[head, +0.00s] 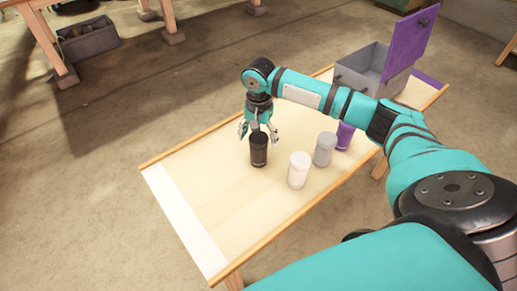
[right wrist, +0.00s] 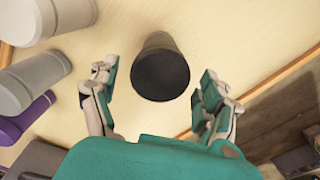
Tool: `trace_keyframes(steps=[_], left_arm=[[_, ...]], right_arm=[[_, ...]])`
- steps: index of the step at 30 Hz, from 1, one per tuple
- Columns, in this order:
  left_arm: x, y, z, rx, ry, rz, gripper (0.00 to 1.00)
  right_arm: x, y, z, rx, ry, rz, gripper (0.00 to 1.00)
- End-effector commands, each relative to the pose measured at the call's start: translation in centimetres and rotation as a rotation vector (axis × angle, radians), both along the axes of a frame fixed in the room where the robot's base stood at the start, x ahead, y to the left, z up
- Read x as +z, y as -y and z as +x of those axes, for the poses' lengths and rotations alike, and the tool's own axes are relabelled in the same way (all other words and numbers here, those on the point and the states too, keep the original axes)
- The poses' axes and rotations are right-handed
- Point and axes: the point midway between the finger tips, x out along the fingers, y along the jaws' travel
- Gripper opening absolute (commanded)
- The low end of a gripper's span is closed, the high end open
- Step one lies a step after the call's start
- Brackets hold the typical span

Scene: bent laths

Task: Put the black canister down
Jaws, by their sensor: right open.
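The black canister (head: 259,150) stands upright on the light wooden table (head: 225,190), left of the other canisters in the head view. My right gripper (head: 259,130) is open just above and behind it, its fingers spread near the canister's top. In the right wrist view the black canister (right wrist: 160,70) lies ahead between the two open fingers (right wrist: 155,90), with visible gaps on both sides. No finger appears to touch it. My left gripper is not in view.
A white canister (head: 299,170), a grey canister (head: 325,149) and a purple canister (head: 345,135) stand to the right. A grey box (head: 358,66) with an open purple lid (head: 412,38) is at the table's far end. The near left tabletop, with a white strip (head: 185,220), is clear.

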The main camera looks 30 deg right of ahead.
Motion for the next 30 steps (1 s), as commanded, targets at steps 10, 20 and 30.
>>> trace_keyframes(steps=[10,20,30], left_arm=[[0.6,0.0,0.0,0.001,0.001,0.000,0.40],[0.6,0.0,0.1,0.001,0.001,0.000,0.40],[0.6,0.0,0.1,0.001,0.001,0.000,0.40]], right_arm=[[-4.2,-0.2,-0.3,0.000,-0.001,-0.001,0.80],[-4.3,-0.2,-0.3,0.000,-0.001,-0.001,0.67],[-4.3,-0.2,-0.3,0.000,-0.001,-0.001,0.23]])
